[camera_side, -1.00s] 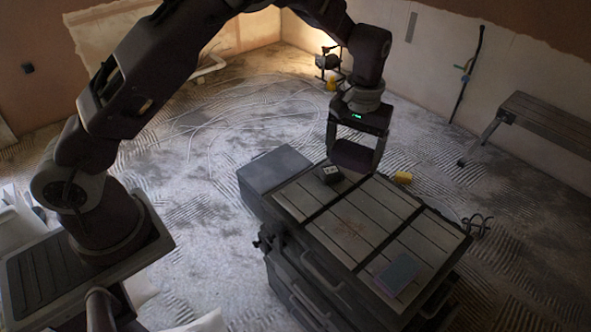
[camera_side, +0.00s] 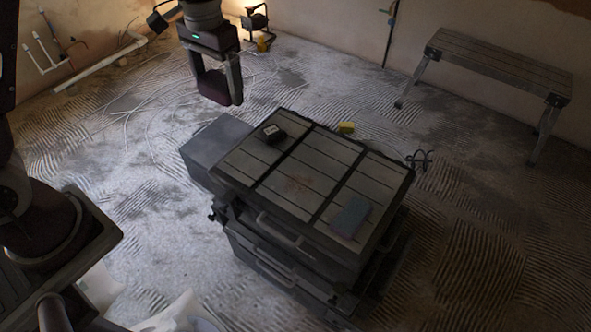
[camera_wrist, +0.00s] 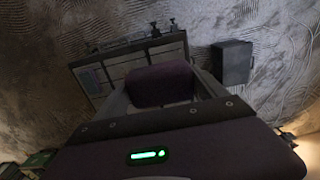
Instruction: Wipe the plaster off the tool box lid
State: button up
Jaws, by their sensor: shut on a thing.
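The tool box lid (camera_side: 257,158) is a grey slatted top with dark straps across it, in the middle of the side view; part of it shows in the wrist view (camera_wrist: 118,72). A faint reddish-brown smear (camera_side: 298,187) lies near its middle. A flat bluish pad with a pinkish edge (camera_side: 350,216) lies near its front right corner. My gripper (camera_side: 216,82) is shut on a dark maroon block (camera_wrist: 160,85). It hangs in the air beyond the lid's back left, clear of it. The block hides part of the lid in the wrist view.
A small black case (camera_side: 272,134) sits at the lid's back left. A lower grey box (camera_side: 212,150) adjoins the tool box on the left. A yellow item (camera_side: 346,128) is behind the lid. A slatted bench (camera_side: 500,65) stands at the back right. Ridged floor lies around.

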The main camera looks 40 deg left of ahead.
aim_at(301, 173)
jog(key=shift+w+d+f, duration=0.6)
jog(key=shift+d+f, duration=2.1)
jog(key=shift+f, duration=1.6)
jog(key=shift+w+d+f, duration=0.65)
jog(key=shift+d+f, duration=2.1)
jog(key=shift+f, duration=1.55)
jog(key=shift+w+d+f, duration=0.6)
jog(key=shift+d+f, duration=2.1)
jog(key=shift+f, duration=1.6)
jog(key=shift+w+f, duration=0.25)
jog(key=shift+f, duration=0.25)
jog(key=shift+w+f, duration=0.25)
jog(key=shift+f, duration=0.2)
jog(key=shift+w+r, duration=0.15)
jog(key=shift+w, duration=3.2)
jog(key=shift+a, duration=0.85)
jog(key=shift+s+a, duration=0.1)
jog(key=shift+s, duration=3.6)
jog(key=shift+s+a, duration=0.15)
jog(key=shift+a, duration=0.85)
jog(key=shift+w, duration=3.85)
notch_tip(301, 173, up, 8)
